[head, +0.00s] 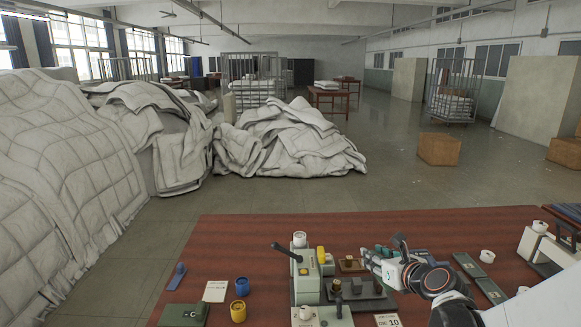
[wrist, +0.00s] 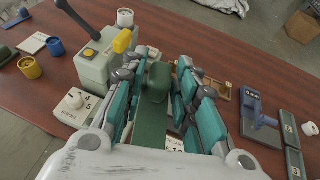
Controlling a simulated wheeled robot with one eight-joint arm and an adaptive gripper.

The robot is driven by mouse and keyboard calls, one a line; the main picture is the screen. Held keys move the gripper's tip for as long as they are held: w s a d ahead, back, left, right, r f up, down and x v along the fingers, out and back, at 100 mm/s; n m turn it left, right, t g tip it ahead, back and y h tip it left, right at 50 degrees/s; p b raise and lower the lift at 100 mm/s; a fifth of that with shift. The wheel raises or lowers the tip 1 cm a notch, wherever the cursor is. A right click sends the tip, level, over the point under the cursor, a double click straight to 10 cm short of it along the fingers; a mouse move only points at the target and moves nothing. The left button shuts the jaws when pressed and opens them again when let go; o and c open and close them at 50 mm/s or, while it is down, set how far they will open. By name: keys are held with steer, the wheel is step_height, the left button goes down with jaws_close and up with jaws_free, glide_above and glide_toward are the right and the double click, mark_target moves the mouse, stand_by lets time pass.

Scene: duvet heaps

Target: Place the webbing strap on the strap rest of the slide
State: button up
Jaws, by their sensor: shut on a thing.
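My gripper (head: 372,260) is low over the right side of the bench machine, and its teal-padded fingers (wrist: 163,68) fill the middle of the wrist view. They are shut on a dark green piece (wrist: 154,112), which looks like the webbing strap; its far end is thick and rounded. My fingers hide part of it. The grey-green machine (head: 306,277) has a black lever and a yellow knob, and also shows in the wrist view (wrist: 100,66). A dark base (head: 372,303) with small knobs lies beside it. I cannot clearly make out the slide's strap rest.
The red-brown table (head: 240,232) also holds blue and yellow cups (head: 240,297), a white card (head: 215,291), a blue device (wrist: 258,118) and dark green plates (head: 468,265). Duvet heaps (head: 290,140) lie beyond. The table's back left is clear.

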steer(key=s+a, duration=0.2)
steer(key=s, duration=0.1)
steer(key=shift+a+r, duration=0.15)
steer(key=shift+a, duration=0.1)
stand_by(0.4)
